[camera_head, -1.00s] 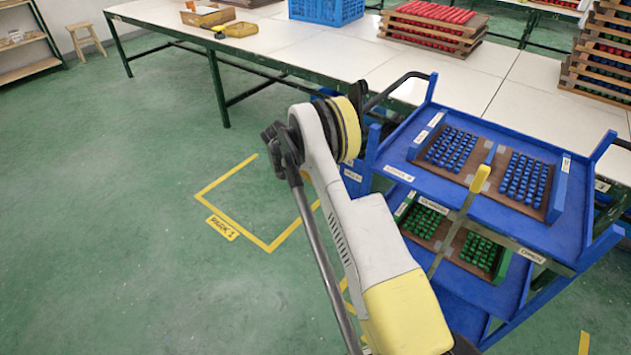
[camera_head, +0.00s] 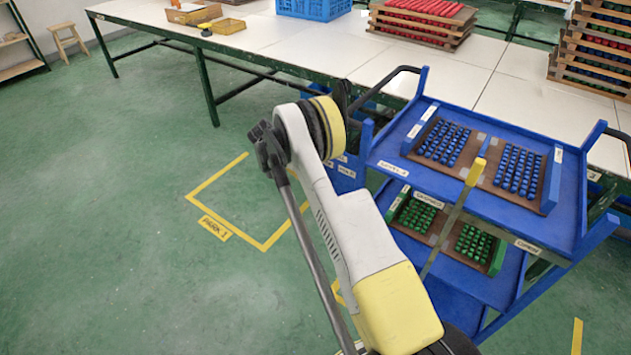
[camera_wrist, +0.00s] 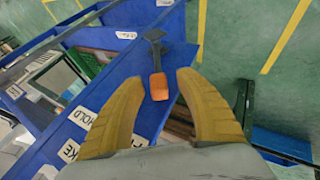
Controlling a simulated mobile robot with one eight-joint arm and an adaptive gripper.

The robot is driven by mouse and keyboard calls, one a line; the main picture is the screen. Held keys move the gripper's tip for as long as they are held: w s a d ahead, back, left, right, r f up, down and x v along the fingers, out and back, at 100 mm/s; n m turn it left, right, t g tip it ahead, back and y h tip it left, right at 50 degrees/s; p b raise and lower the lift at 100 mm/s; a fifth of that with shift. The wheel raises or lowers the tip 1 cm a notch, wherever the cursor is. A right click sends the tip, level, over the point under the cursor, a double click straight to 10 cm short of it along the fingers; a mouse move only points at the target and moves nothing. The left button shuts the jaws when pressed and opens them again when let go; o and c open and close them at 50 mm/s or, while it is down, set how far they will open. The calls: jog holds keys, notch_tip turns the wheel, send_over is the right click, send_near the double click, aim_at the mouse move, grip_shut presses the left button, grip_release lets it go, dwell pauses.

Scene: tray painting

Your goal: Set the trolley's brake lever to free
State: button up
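The trolley (camera_head: 392,178) is blue with two shelves. In the wrist view, a dark lever with an orange end (camera_wrist: 158,87) lies against the trolley's blue panel (camera_wrist: 100,90). It is probably the brake lever. White labels on the panel include one reading HOLD (camera_wrist: 82,118) and one partly hidden beginning with F (camera_wrist: 139,142). A cut-off BRAKE label (camera_wrist: 46,173) is at the lower left. My gripper (camera_wrist: 163,85) has its two yellow fingers spread, one either side of the lever's orange end, with gaps visible. The head view does not clearly show the fingers or this lever.
Trays of blue pegs (camera_head: 449,142) and green pegs (camera_head: 417,214) sit on the trolley shelves. A yellow-topped upright bar (camera_head: 476,171) stands at its front, near an OPEN label (camera_head: 527,246). A long white table (camera_head: 270,40) is behind. The floor left is clear around PARK 1 (camera_head: 214,228).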

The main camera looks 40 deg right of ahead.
jog(key=v, duration=1.2)
jog(key=shift+r, duration=0.15)
